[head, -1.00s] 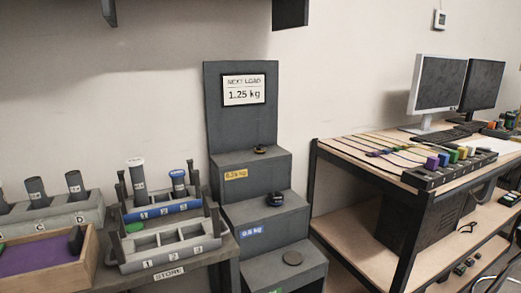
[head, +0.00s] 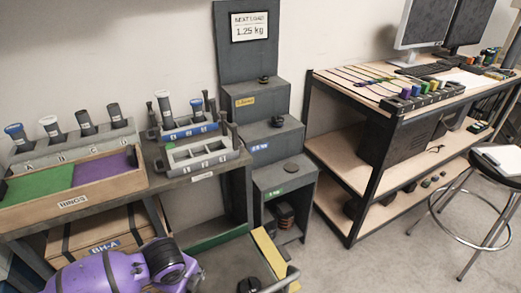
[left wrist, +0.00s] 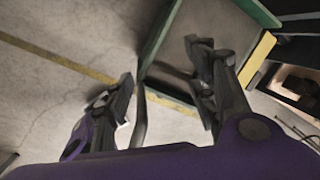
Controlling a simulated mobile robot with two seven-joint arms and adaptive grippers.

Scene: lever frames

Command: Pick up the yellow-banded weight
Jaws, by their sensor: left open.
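The stepped grey stand (head: 275,140) holds a small dark weight on each of its upper two steps. The top-step weight (head: 263,79) sits behind a yellow label (head: 245,101); a band on it is too small to make out now. The middle-step weight (head: 277,121) is by a blue label. My purple left arm (head: 110,270) is low at the bottom left, far from the stand. My left gripper (left wrist: 160,65) is open and empty in the left wrist view, over floor and a green-edged surface. My right gripper is not in view.
A bench with a ring tray (head: 80,186) and grey store racks (head: 200,155) stands left of the stand. A wooden-topped desk (head: 365,90) and a stool (head: 495,158) are on the right. A low green- and yellow-edged surface (head: 266,250) lies in front.

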